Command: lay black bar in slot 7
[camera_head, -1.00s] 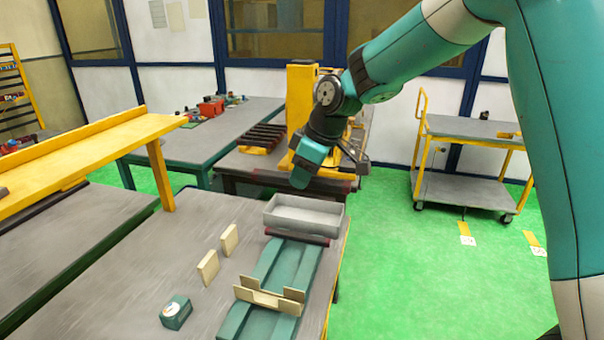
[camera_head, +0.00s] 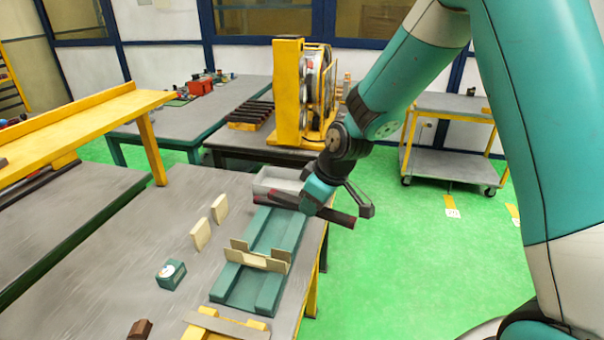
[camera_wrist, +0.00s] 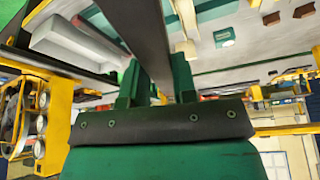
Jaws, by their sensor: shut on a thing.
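My gripper (camera_head: 312,203) is near the far right end of the front table, close to the grey tray and the teal fixture. It is shut on a long dark bar (camera_head: 338,214), which sticks out to the right past the table edge. In the wrist view the bar (camera_wrist: 143,40) runs up between the green fingers of my gripper (camera_wrist: 157,82). A stator-like round part (camera_head: 318,90) stands in a yellow frame on the back table. Its slots and their numbers cannot be made out, so slot 7 cannot be told.
The teal fixture (camera_head: 237,290) carries a cream cradle (camera_head: 262,262). A grey tray (camera_head: 272,178) is behind it. Cream blocks (camera_head: 201,234) and a small teal box (camera_head: 171,274) lie left. Several dark bars (camera_head: 250,114) lie on the back table. Green floor is open at right.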

